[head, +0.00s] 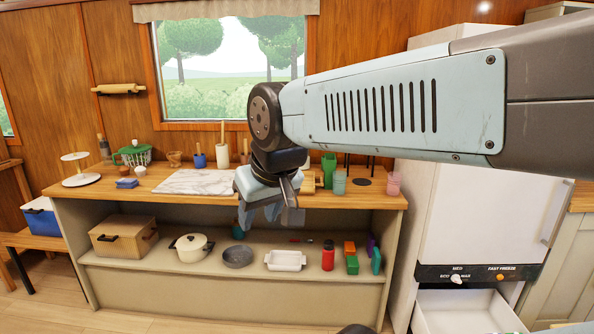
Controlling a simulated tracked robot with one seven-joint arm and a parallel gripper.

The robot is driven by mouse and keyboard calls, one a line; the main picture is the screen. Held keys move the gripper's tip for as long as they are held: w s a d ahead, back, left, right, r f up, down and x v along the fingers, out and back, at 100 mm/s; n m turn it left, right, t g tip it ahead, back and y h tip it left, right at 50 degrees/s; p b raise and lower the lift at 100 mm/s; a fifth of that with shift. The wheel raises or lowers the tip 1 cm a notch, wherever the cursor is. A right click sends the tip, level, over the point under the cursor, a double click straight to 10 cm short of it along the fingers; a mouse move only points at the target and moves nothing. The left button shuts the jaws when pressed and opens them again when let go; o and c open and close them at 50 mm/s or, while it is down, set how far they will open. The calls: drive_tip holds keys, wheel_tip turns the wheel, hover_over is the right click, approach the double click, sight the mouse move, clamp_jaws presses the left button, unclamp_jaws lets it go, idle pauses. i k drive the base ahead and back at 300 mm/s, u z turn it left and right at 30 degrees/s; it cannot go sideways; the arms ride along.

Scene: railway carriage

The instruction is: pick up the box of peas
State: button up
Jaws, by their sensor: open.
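My gripper (268,213) hangs in front of the counter's front edge, pointing down, with its fingers apart and nothing seen between them. My arm crosses the upper right of the head view. No box can be read as peas for certain. A small green box (352,265) stands on the lower shelf at the right. An orange box (349,247) is just behind it, and a teal item (376,261) is to its right. The gripper is above and left of these, well apart from them.
The lower shelf also holds a red flask (328,256), white dish (286,260), grey bowl (237,257), white pot (191,247) and basket (124,236). Items line the counter (380,199). The white freezer drawer (465,312) at right is open; its visible inside looks empty.

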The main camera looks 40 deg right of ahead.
sight(329, 160)
drive_tip(key=u, duration=0.05)
drive_tip(key=i, duration=1.7)
drive_tip(key=z, duration=0.75)
drive_tip(key=k, duration=0.9)
drive_tip(key=z, duration=0.2)
drive_tip(key=i, duration=0.9)
drive_tip(key=u, duration=0.1)
